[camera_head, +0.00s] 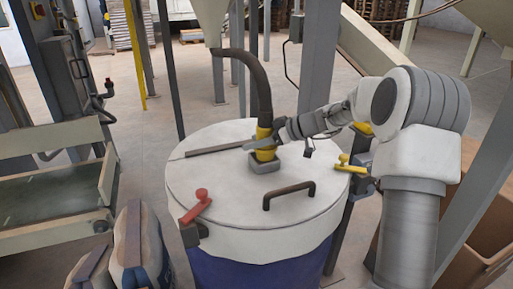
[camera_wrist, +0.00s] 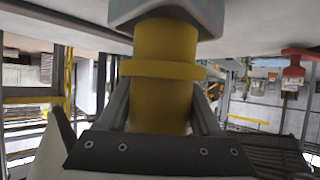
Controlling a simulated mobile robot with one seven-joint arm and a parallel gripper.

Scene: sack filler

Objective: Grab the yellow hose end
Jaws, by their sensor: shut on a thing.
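The yellow hose end (camera_head: 265,143) stands upright on a grey square socket (camera_head: 264,166) on the white lid. A dark hose (camera_head: 260,85) rises from it towards a funnel above. My gripper (camera_head: 262,146) reaches in from the right and is shut around the hose end. In the wrist view the yellow hose end (camera_wrist: 162,75) fills the middle between the two fingers of my gripper (camera_wrist: 162,105). The grey socket (camera_wrist: 168,12) shows at the top of that view, against the hose end.
The drum's white lid (camera_head: 225,215) carries a dark handle (camera_head: 289,195), a red clamp lever (camera_head: 197,206) at the left and a yellow lever (camera_head: 351,164) at the right. Sacks (camera_head: 138,245) stand at the lower left. Grey posts stand behind the drum.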

